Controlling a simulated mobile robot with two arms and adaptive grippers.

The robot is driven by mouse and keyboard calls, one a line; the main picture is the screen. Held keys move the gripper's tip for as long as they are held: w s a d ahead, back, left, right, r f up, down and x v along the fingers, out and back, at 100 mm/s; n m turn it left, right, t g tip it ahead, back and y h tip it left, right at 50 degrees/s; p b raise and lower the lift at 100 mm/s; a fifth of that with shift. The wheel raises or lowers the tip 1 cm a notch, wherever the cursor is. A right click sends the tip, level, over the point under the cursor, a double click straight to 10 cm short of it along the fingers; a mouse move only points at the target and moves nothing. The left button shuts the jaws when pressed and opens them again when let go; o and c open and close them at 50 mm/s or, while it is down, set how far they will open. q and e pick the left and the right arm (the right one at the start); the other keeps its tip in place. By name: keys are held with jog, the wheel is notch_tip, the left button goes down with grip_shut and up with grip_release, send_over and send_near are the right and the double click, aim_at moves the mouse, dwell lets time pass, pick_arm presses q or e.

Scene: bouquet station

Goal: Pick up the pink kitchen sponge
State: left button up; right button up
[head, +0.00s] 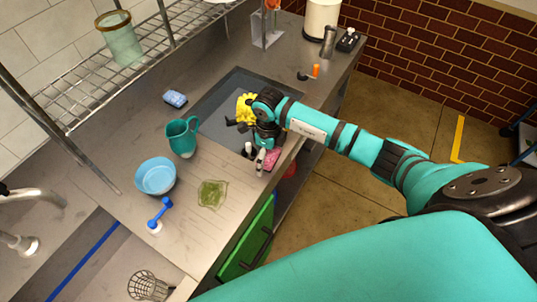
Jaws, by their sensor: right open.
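The pink kitchen sponge (273,157) lies near the front edge of the steel counter and is partly hidden by my right gripper. My right gripper (254,157) is open, with its pale-tipped fingers pointing down just left of the sponge. I cannot tell whether a finger touches the sponge. Nothing shows between the fingers. My left gripper is not in view.
A yellow object (245,106) sits on the dark mat (215,110) beside my right wrist. A teal pitcher (182,138), blue bowl (155,176), green dish (212,194), blue brush (160,212) and blue sponge (175,98) stand left. Counter between them is clear.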

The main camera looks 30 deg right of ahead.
aim_at(268, 154)
jog(key=shift+c, duration=0.3)
jog(key=c, duration=0.9)
jog(key=shift+r, duration=0.2)
jog(key=shift+r+b, duration=0.25)
jog(key=shift+b, duration=0.15)
notch_tip(268, 154, up, 2)
jog(key=shift+w+r+b, duration=0.1)
jog(key=shift+b, duration=0.65)
jog(key=s+a+r+b, duration=0.1)
jog(key=s+a+b, duration=0.1)
jog(key=s, duration=0.6)
jog(key=s+a+r+b, duration=0.1)
jog(key=s+a+b, duration=0.1)
jog(key=s, duration=0.5)
jog(key=shift+s+b, duration=0.35)
jog(key=o, duration=0.4)
jog(key=shift+a, duration=0.1)
jog(key=c, duration=0.5)
